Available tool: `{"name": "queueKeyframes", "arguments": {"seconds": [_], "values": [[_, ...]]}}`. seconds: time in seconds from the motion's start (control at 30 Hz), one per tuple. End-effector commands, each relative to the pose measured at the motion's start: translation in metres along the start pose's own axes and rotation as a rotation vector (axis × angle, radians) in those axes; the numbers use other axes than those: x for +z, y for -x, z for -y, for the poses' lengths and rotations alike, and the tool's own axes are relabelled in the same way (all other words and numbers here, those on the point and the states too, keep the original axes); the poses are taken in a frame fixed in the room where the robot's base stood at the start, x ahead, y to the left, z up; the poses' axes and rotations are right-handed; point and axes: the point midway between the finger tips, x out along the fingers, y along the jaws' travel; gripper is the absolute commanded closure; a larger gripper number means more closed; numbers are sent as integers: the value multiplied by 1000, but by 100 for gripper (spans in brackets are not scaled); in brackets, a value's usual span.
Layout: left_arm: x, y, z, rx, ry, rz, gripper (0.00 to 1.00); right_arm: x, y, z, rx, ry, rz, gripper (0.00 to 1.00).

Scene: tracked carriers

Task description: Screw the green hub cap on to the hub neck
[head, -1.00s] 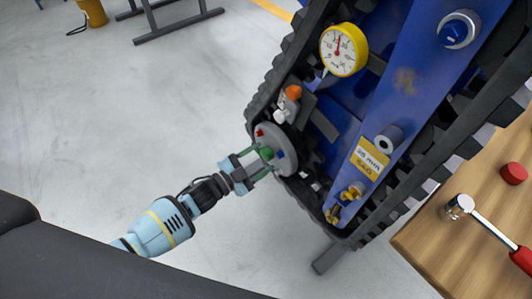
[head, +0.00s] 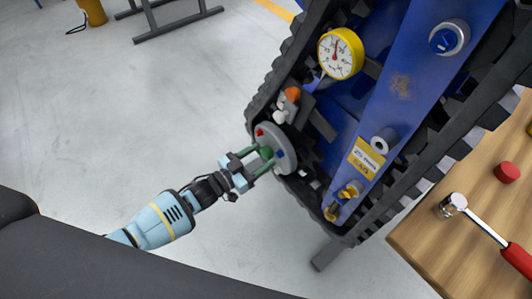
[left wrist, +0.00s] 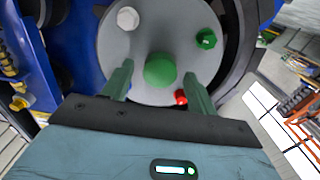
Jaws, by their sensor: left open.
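The green hub cap (head: 266,152) sits at the centre of a round grey hub disc (head: 262,130) on the end of the blue tracked carrier. In the left wrist view the rounded green cap (left wrist: 160,70) faces me. The hub neck is hidden behind it, so I cannot tell how far on the cap is. My left gripper (head: 261,160) is open, its two green fingers on either side of the cap. In the left wrist view the fingers (left wrist: 157,88) show gaps to the cap. My right gripper is not in view.
Small white (left wrist: 128,18), green (left wrist: 206,38) and red (left wrist: 181,97) fittings stand around the disc. A wooden table (head: 440,250) at right bears a ratchet (head: 490,232) and a red cap (head: 507,172).

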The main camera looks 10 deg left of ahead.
Motion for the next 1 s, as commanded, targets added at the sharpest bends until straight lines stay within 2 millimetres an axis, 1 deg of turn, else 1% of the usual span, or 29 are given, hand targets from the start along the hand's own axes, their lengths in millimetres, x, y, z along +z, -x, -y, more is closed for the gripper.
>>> {"name": "queueKeyframes", "arguments": {"seconds": [0.1,0.33,0.37,0.4,0.53,0.6,0.67,1.0], "values": [[1,0,0,0,0,1,42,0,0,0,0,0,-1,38],[1,0,0,0,-1,1,72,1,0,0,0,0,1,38],[1,0,0,0,-1,1,76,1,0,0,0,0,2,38],[1,0,0,0,-1,1,77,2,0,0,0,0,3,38],[1,0,0,0,-15,1,77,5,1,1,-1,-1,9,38],[2,0,-1,0,-68,1,77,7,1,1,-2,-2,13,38],[2,0,-1,0,-148,0,77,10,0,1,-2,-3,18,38],[3,1,-1,0,-676,2,77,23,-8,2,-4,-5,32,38]]}}
